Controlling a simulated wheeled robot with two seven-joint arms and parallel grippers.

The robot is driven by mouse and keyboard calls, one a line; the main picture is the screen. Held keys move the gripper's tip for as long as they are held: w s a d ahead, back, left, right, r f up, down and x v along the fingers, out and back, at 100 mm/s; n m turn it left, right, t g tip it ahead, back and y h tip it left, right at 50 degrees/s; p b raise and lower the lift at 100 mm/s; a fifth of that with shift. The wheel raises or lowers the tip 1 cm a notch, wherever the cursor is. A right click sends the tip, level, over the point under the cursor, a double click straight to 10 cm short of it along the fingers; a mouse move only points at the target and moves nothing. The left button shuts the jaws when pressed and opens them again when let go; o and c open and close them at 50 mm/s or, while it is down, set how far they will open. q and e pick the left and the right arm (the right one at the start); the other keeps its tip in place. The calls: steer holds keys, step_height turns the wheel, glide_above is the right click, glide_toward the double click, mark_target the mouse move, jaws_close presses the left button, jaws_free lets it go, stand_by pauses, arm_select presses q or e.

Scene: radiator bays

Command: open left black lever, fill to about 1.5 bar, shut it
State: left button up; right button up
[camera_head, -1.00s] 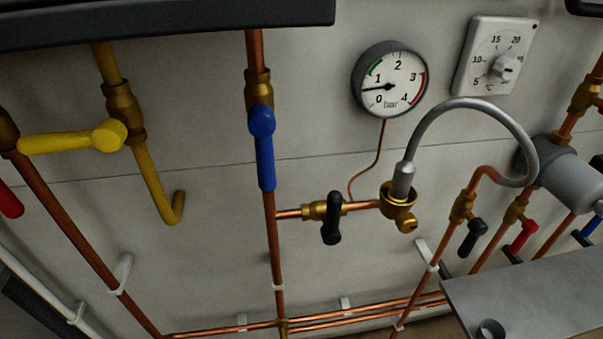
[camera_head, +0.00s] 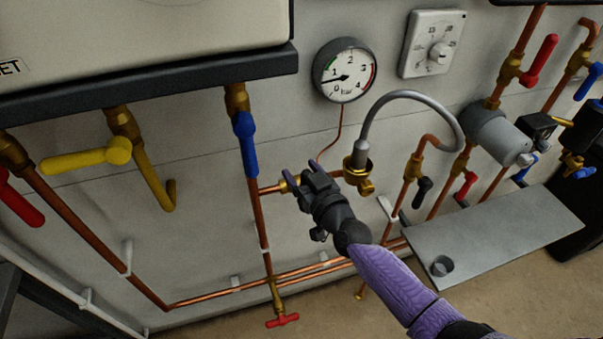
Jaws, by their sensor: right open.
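My right gripper (camera_head: 308,182) reaches up from the lower right, open, in front of the brass valve on the short copper branch. It covers the left black lever, so I cannot see that lever's position or whether the fingers touch it. The round pressure gauge (camera_head: 344,71) stands above, its needle between 0 and 1 bar, below the green band. A grey flexible hose (camera_head: 407,96) arches from the brass fitting (camera_head: 355,172) to the right-hand pipe, where a second black lever (camera_head: 422,191) hangs tilted. My left gripper is not in view.
A blue lever (camera_head: 245,140) on the vertical pipe is just left of my gripper. Yellow (camera_head: 88,157) and red (camera_head: 20,206) levers are further left. A grey shelf (camera_head: 495,235) with a small cup juts out at right. A thermostat dial (camera_head: 433,43) is on the wall.

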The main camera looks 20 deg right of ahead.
steer(key=shift+w, duration=0.15)
jaws_close()
stand_by(0.9)
stand_by(0.5)
